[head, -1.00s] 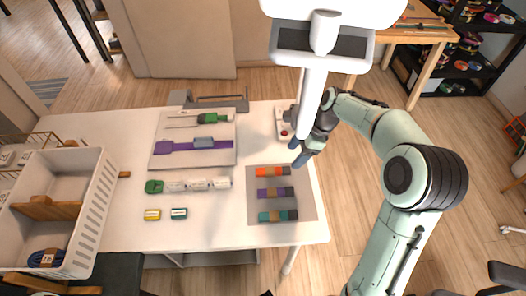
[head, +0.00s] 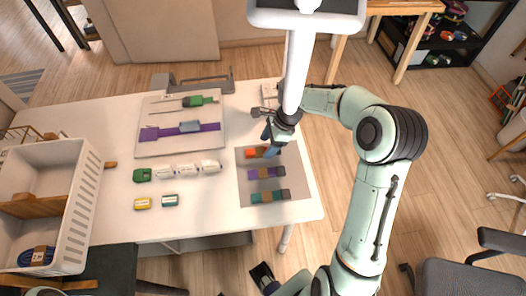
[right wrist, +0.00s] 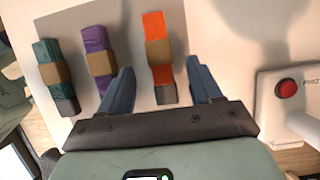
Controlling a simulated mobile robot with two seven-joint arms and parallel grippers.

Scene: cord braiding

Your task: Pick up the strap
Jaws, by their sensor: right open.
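Three folded straps lie in a column on a grey mat (head: 246,200), each with a tan band: an orange strap (head: 251,153), a purple strap (head: 258,173) and a teal strap (head: 262,197). My right gripper (head: 267,146) is over the orange strap and partly hides it. In the right wrist view its two blue fingers (right wrist: 161,67) are apart, with the orange strap (right wrist: 154,25) between them and nothing gripped. The purple strap (right wrist: 95,40) lies just left of the fingers, the teal one (right wrist: 46,50) further left. A dark part at the bottom edge (head: 262,276) may be my left gripper; its jaws are unclear.
A red-button box (right wrist: 287,90) stands right of the fingers. A board (head: 150,115) with a purple strap and green-handled tool lies at the back. White spools (head: 187,170) and small yellow and teal pieces lie mid-table. A white crate (head: 80,205) stands at left.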

